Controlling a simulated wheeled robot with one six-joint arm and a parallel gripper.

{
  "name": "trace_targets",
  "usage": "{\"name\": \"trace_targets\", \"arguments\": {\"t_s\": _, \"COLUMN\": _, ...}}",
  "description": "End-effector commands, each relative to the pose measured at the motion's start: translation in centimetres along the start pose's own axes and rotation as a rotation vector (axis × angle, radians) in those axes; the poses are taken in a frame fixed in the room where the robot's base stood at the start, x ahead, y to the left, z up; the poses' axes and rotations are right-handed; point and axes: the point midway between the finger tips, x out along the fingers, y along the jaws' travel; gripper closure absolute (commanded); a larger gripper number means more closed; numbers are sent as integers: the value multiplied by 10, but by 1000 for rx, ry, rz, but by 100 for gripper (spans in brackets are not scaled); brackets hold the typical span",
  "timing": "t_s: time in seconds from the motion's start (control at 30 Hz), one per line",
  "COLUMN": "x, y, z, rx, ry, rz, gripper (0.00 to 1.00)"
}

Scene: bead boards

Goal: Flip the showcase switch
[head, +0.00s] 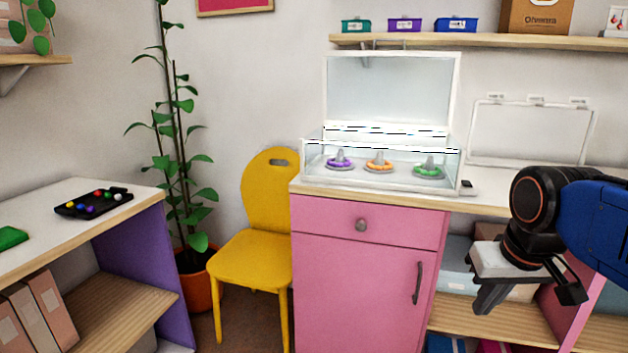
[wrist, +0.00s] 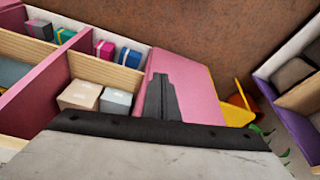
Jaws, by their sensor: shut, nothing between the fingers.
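The showcase (head: 312,172) is a clear glass case with white edges on top of the pink cabinet, and its lid (head: 393,88) stands raised. Inside are three ring-shaped bead pieces on stands: purple (head: 340,163), orange (head: 379,165) and green (head: 429,172). A small dark block, which looks like the switch (head: 467,186), sits on the countertop just right of the case. My gripper (head: 488,300) is shut and empty, in front of the cabinet's right side, lower than the countertop. In the wrist view its dark fingers (wrist: 161,98) point toward the floor; the switch is not visible there.
A white framed board (head: 530,134) stands behind the counter at right. A shelf (head: 490,40) with small boxes hangs above. A yellow chair (head: 262,250) and a potted plant (head: 180,150) stand left of the cabinet. A side table (head: 60,235) holds a black bead tray (head: 94,203).

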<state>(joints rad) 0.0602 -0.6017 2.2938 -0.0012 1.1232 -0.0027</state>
Motion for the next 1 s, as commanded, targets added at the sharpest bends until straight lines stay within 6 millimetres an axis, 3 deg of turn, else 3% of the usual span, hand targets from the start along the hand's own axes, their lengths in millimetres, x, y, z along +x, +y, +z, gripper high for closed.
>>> {"name": "trace_targets", "arguments": {"t_s": 0.1, "x": 23, "y": -7, "z": 38, "rx": -25, "ry": 35, "rz": -9, "gripper": 100}}
{"name": "trace_targets", "arguments": {"t_s": 0.33, "x": 53, "y": -13, "z": 80, "rx": -52, "ry": 79, "rz": -20, "gripper": 100}}
{"name": "trace_targets", "arguments": {"t_s": 0.5, "x": 59, "y": -14, "z": 87, "rx": -57, "ry": 89, "rz": -23, "gripper": 100}}
{"name": "trace_targets", "arguments": {"t_s": 1.0, "x": 57, "y": -14, "z": 83, "rx": -54, "ry": 90, "rz": -22, "gripper": 100}}
